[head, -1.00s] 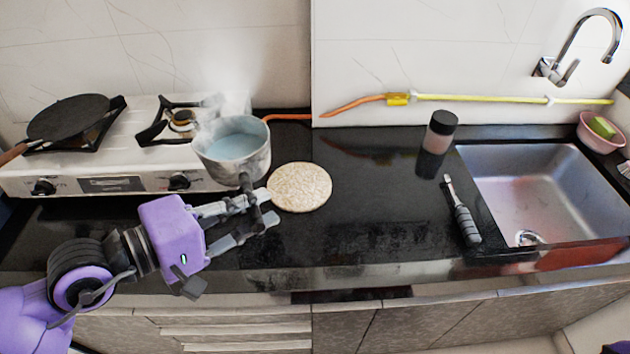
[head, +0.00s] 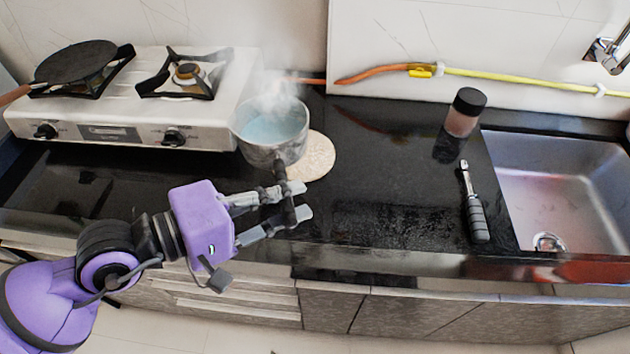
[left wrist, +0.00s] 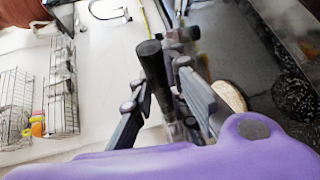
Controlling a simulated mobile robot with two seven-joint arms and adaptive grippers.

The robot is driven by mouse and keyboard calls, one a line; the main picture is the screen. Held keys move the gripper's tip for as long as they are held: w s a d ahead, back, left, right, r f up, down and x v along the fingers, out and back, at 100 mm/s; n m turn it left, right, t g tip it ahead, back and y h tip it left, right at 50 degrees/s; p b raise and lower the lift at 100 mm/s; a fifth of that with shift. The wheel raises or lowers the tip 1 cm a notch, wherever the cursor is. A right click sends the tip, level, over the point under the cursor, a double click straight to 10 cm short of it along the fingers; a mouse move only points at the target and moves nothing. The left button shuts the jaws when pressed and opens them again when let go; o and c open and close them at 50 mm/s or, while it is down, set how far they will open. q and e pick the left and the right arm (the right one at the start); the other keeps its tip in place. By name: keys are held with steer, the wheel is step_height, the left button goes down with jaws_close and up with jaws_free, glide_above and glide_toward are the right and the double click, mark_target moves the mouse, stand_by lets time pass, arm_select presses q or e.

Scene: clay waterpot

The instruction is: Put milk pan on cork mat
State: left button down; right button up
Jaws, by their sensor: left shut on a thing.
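The grey milk pan (head: 258,152) holds pale blue liquid and steams. It is in front of the stove's right end in the head view and covers the left part of the round cork mat (head: 320,158). I cannot tell whether its base touches the mat. My left gripper (head: 297,201) is shut on the pan's dark handle (head: 281,174), which points toward the front. In the left wrist view the black handle (left wrist: 152,62) stands between the fingers, and part of the mat (left wrist: 231,97) shows at right. My right gripper is not in view.
A white stove (head: 115,125) with a black skillet (head: 75,61) and an empty right burner (head: 188,72) stands at left. A dark-capped bottle (head: 462,120), a black-handled tool (head: 477,215) and the sink (head: 560,185) are at right. The middle counter is clear.

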arm_select(q)
steer(key=w+d+f+b, duration=0.3)
steer(key=w+d+f, duration=0.1)
steer(key=w+f, duration=0.5)
step_height(320, 180, down, 2)
steer(key=shift+w+f, duration=0.15)
steer(key=shift+w, duration=0.1)
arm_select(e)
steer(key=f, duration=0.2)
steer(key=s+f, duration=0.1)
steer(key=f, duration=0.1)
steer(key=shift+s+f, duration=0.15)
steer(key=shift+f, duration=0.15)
arm_select(q)
steer(key=shift+f+b, duration=0.1)
steer(key=shift+b, duration=0.25)
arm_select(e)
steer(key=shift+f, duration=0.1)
arm_select(q)
steer(key=c, duration=2.2)
jaws_free()
steer(key=shift+f, duration=0.2)
steer(key=o, duration=0.5)
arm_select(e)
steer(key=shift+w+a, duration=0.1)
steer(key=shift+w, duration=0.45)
arm_select(q)
steer(key=shift+r, duration=0.1)
